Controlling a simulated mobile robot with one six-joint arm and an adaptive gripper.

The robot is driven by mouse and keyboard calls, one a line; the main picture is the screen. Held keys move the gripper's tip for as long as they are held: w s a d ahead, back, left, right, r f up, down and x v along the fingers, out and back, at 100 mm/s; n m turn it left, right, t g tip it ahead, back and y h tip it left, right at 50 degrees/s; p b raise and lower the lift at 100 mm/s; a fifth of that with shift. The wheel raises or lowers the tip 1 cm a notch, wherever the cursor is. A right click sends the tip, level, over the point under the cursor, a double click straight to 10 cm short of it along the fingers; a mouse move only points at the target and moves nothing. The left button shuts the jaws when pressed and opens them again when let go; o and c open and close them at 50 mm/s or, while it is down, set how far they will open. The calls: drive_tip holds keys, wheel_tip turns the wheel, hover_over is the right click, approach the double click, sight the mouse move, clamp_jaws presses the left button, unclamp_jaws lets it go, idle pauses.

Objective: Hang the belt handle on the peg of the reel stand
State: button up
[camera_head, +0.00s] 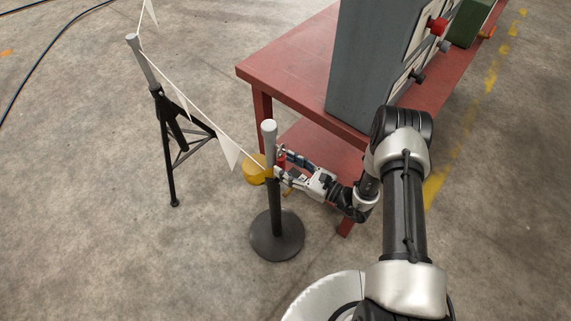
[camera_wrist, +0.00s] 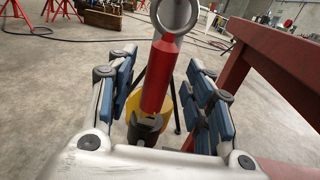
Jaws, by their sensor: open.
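A red handle (camera_wrist: 161,78) with a grey ring (camera_wrist: 176,14) at its upper end stands between the fingers of my gripper (camera_wrist: 163,70) in the wrist view. The fingers are spread, with a gap on both sides of the handle. A dark forked piece (camera_wrist: 147,126) shows below the handle; whether they touch I cannot tell. In the head view, the reel stand (camera_head: 277,215) is a dark post on a round base, with a yellow reel (camera_head: 255,169) beside it. My gripper (camera_head: 282,163) is right beside the post. The peg is not clearly visible.
A red table (camera_head: 290,72) with a grey cabinet (camera_head: 350,60) stands close right of the stand, its leg near my wrist. A black tripod post (camera_head: 165,130) stands at the left, with a white pennant line (camera_head: 200,113) running to the stand. Floor in front is clear.

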drive_tip(key=v, duration=1.1)
drive_tip(key=s+a+r+n+g+h, duration=0.1)
drive_tip(key=s+a+r+n+g, duration=0.15)
drive_tip(key=r+n+g, duration=0.35)
drive_tip(key=s+a+r+n+g+h, duration=0.1)
drive_tip(key=s+r+n+g, duration=0.2)
drive_tip(key=r, duration=0.6)
drive_tip(key=s+a+r+n+g+h, duration=0.1)
drive_tip(key=s+a+r+n+g, duration=0.15)
drive_tip(key=r+n, duration=0.4)
drive_tip(key=s+d+r+n+t+h, duration=0.6)
drive_tip(key=s+d+r+n+h, duration=0.3)
drive_tip(key=s+d+r+h, duration=0.3)
drive_tip(key=shift+s+r+t, duration=0.35)
drive_tip(key=shift+s+r, duration=0.25)
drive_tip(key=shift+r, duration=0.05)
drive_tip(key=shift+c, duration=0.3)
